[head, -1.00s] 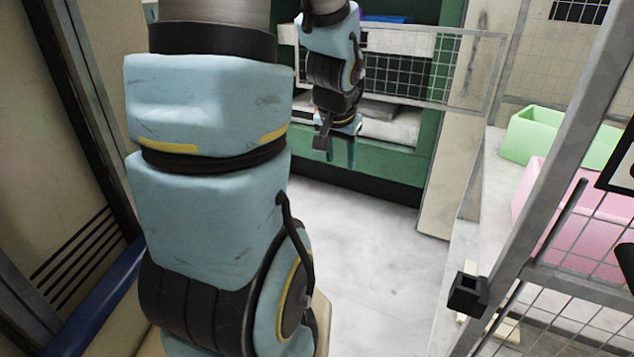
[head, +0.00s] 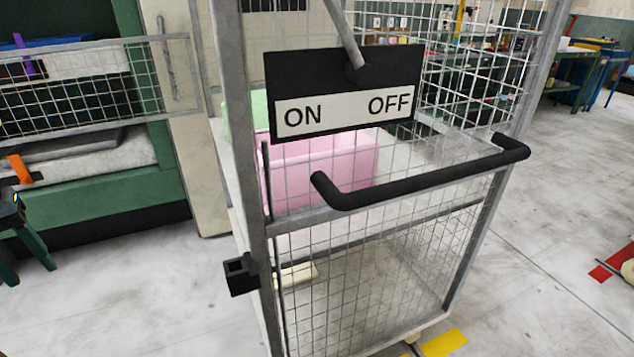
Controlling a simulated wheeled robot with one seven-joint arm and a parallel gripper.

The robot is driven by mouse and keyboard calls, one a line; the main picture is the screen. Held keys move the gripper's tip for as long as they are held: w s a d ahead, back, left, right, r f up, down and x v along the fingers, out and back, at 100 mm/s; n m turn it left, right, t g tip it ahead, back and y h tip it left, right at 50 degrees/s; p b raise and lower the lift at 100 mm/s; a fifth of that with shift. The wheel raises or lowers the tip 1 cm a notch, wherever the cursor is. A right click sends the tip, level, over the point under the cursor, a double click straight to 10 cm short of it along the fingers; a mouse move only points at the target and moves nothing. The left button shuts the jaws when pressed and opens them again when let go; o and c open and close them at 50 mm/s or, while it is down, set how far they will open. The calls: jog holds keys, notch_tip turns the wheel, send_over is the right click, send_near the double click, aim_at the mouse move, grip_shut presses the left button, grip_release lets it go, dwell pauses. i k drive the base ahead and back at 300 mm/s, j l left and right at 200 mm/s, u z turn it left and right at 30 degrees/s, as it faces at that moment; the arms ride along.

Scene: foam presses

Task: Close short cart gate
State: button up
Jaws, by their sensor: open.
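The wire-mesh cart (head: 259,190) stands upright in the middle of the head view, with grey posts and rails. Its near side has a low mesh panel (head: 365,265) under a grey rail, with a black bar handle (head: 425,180) along the top. A small black bracket (head: 240,275) sits on the left post. I cannot tell which mesh panel is the short gate or how far it stands open. My gripper (head: 24,270) is at the left edge, partly cut off, open with dark green fingers, well apart from the cart.
A black ON/OFF sign (head: 345,110) is at the cart's upper front. A pink bin (head: 320,165) and a green bin (head: 262,112) show behind the mesh. A green press (head: 110,205) with a mesh guard (head: 85,90) stands left.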

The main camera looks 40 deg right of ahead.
aim_at(74, 46)
jog(key=i+j, duration=0.1)
jog(key=i, duration=1.2)
jog(key=i+j, duration=0.15)
jog(key=i, duration=1.15)
jog(key=i+u, duration=0.15)
jog(key=u, duration=0.3)
jog(key=i+u, duration=0.1)
jog(key=u, duration=0.3)
jog(key=i+u, duration=0.15)
jog(key=u, duration=0.3)
